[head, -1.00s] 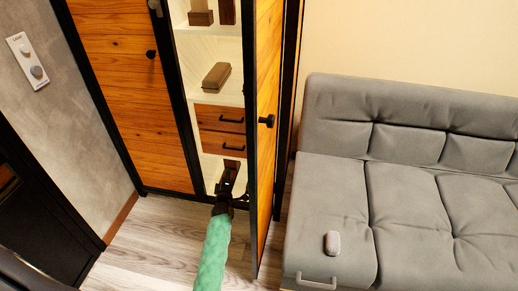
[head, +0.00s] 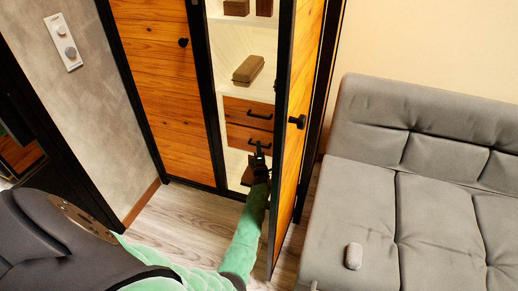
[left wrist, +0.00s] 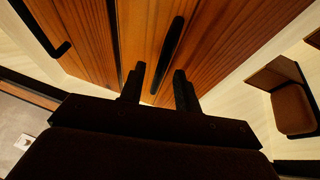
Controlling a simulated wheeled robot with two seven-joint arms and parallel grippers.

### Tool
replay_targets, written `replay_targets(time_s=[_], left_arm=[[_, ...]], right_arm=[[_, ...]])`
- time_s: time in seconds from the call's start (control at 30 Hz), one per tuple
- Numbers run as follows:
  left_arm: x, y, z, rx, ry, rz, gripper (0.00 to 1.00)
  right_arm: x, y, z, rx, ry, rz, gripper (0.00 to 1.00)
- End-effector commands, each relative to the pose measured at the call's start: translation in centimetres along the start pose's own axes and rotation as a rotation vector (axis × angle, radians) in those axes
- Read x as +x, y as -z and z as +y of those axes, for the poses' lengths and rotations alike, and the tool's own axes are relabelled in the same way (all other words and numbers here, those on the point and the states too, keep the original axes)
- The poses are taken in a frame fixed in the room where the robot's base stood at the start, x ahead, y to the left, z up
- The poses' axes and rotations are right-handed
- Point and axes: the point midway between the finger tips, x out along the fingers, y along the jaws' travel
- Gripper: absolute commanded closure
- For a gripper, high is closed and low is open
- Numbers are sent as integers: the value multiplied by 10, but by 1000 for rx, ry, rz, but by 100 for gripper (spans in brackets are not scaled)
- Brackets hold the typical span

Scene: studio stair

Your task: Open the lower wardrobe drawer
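The wardrobe's lower drawer (head: 237,134) has an orange wood front with a black bar handle and looks shut. The upper drawer (head: 237,106) above it is also shut. My left gripper (head: 259,149) is at the lower drawer's handle and hides part of it. In the left wrist view, my left gripper's fingers (left wrist: 159,78) are apart, and the end of a black handle (left wrist: 168,50) appears between them. I cannot tell whether they touch it. Another drawer handle (left wrist: 52,40) shows at the left. My right gripper is out of view.
The open wardrobe door (head: 292,150) stands just right of my left forearm. A grey sofa (head: 420,200) with a small grey object (head: 353,256) is further right. A brown box (head: 248,69) rests on the shelf above. Wooden floor (head: 185,225) is clear in front.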

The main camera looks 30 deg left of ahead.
Motion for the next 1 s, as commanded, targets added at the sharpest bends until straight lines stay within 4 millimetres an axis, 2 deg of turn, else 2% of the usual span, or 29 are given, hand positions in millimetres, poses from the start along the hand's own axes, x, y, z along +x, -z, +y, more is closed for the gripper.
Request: replay_targets(time_s=[0.13,0.4,0.57,0.93,1.0], left_arm=[[8,0,0,1,1,0,67],[8,0,0,0,1,0,67],[8,0,0,0,1,0,99],[3,2,1,1,2,0,100],[-3,5,2,1,3,0,100]], right_arm=[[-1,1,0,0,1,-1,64],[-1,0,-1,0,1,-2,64],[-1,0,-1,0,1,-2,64],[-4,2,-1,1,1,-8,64],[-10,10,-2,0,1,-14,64]])
